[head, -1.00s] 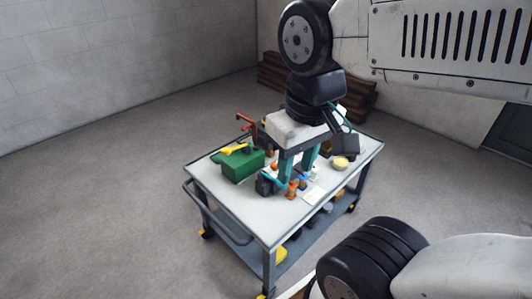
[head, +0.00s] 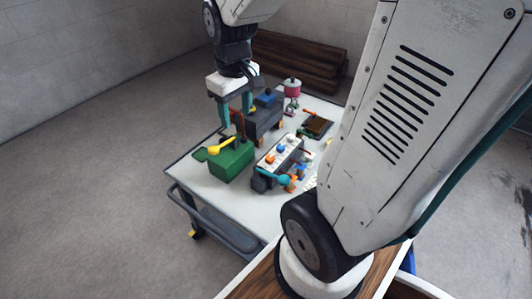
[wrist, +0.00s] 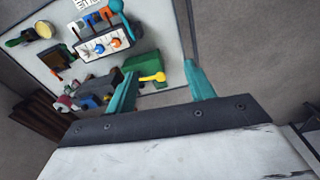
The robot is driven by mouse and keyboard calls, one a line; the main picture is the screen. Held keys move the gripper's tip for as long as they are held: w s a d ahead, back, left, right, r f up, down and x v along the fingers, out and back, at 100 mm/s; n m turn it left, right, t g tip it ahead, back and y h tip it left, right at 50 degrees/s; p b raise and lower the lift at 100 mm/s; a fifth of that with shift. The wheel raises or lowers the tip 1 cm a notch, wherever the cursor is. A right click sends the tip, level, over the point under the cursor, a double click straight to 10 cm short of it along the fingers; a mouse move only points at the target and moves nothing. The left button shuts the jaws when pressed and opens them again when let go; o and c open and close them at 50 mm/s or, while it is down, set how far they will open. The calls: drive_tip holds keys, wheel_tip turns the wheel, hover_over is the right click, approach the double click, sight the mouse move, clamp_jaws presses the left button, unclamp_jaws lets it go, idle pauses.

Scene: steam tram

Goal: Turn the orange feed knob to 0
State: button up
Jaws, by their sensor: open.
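A dark control box with a white top (head: 284,160) stands on the cart. The orange knob (head: 270,158) sits in a row on that top with a blue knob (head: 281,147) and a white knob (head: 290,138). The orange knob also shows in the wrist view (wrist: 116,42), on the box at upper left. Its pointer and scale are too small to read. My gripper (head: 235,110) is open and empty, held above the back left of the cart, up and left of the knobs and apart from them. In the wrist view the open fingers (wrist: 160,74) frame the yellow-handled green box.
A green box (head: 231,162) with a yellow handle (head: 222,147) stands left of the control box. A teal lever (head: 274,177) is at the control box's front. A grey-blue machine (head: 262,120) and a pink-red lantern (head: 292,87) stand behind. The cart's front left top is bare.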

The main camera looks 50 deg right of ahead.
drive_tip(key=w+d+f, duration=0.4)
drive_tip(key=d+f, duration=0.2)
drive_tip(key=f, duration=0.1)
drive_tip(key=n, duration=0.1)
hover_over(270, 157)
drive_tip(key=shift+g, duration=0.4)
wheel_tip(270, 157, down, 17)
drive_tip(key=shift+a, duration=0.1)
wheel_tip(270, 157, down, 8)
drive_tip(key=shift+r, duration=0.25)
drive_tip(key=c, duration=1)
